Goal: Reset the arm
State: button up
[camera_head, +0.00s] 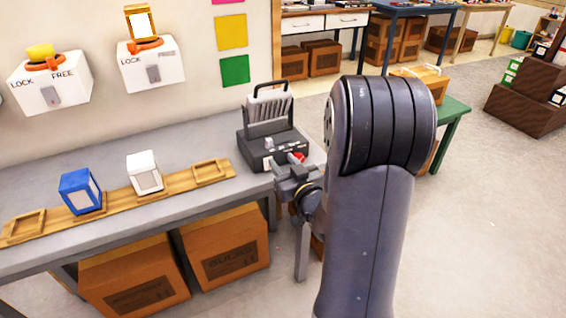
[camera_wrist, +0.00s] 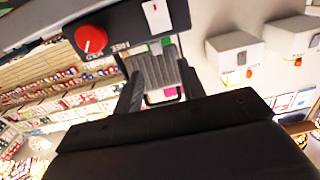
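My arm reaches up and over in the head view, and its gripper (camera_head: 284,166) is in front of a dark grey machine (camera_head: 255,149) on the bench. The gripper is close to the machine's red knob (camera_head: 299,157); I cannot tell whether they touch. In the wrist view the two fingers (camera_wrist: 160,70) stand apart, with nothing held between them. The red knob (camera_wrist: 91,39) shows beyond them at the upper left there, and the machine's ribbed part lies behind the fingers.
The grey bench (camera_head: 190,140) carries a wooden rail (camera_head: 120,201) with a blue block (camera_head: 80,191) and a white block (camera_head: 144,172). Two lock boxes (camera_head: 50,82) (camera_head: 150,70) hang on the wall. Cardboard boxes (camera_head: 227,248) fill the space below. Floor (camera_head: 480,220) at right is clear.

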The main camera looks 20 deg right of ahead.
aim_at(274, 146)
jog(key=w, duration=0.3)
jog(key=w+p, duration=0.1)
jog(key=w, duration=0.7)
jog(key=shift+d+r+p, duration=0.1)
jog(key=shift+d+p, duration=0.2)
jog(key=shift+d, duration=0.5)
